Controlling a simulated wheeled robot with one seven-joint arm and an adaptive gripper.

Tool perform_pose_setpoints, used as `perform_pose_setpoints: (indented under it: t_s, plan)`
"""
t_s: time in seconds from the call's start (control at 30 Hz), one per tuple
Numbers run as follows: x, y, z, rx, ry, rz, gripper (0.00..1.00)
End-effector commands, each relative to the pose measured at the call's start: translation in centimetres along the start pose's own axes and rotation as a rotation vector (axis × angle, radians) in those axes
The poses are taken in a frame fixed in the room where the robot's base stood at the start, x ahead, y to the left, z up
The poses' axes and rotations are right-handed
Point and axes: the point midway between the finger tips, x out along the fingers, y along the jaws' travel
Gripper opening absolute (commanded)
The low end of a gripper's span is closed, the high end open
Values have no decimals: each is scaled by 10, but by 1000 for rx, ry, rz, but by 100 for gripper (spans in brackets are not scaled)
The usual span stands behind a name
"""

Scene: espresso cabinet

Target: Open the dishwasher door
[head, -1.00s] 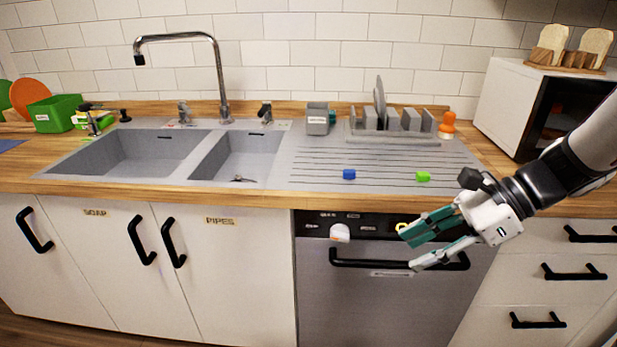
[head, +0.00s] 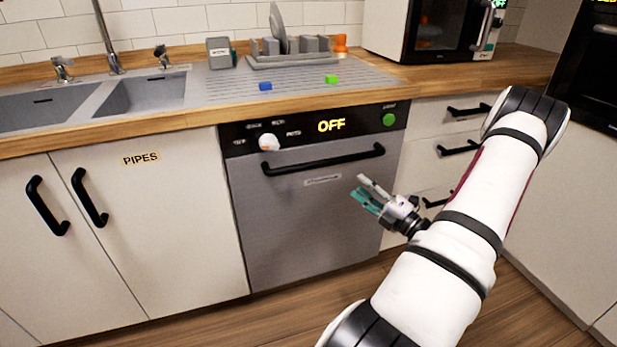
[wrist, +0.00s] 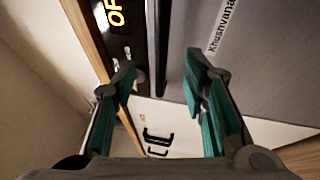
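The dishwasher (head: 310,220) is a grey-fronted unit under the counter, and its door is closed. A black bar handle (head: 325,160) runs across the top of the door, below a dark panel reading OFF. My gripper (head: 367,190) is open and empty, in front of the door, a little below the handle's right end in the head view. In the wrist view, the teal fingers of my gripper (wrist: 160,85) are spread apart. There the dark handle (wrist: 152,45) shows beyond the fingertips, between them in the picture. I see no contact with it.
Drawers with black handles (head: 458,147) are right of the dishwasher, partly behind my arm. White cupboards (head: 150,230) are on the left. The counter holds a blue block (head: 265,86), a green block (head: 332,79) and a dish rack (head: 305,61). Wooden floor (head: 290,315) is open in front.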

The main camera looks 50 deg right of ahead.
Motion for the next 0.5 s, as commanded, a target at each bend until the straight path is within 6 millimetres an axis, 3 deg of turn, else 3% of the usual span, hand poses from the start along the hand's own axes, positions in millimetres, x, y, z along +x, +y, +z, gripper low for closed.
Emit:
perform_pose_setpoints:
  t_s: [0.17, 0.5]
  plan:
    - [4, -4, 5, 17, -23, 6, 40]
    - [65, -5, 5, 13, -18, 5, 40]
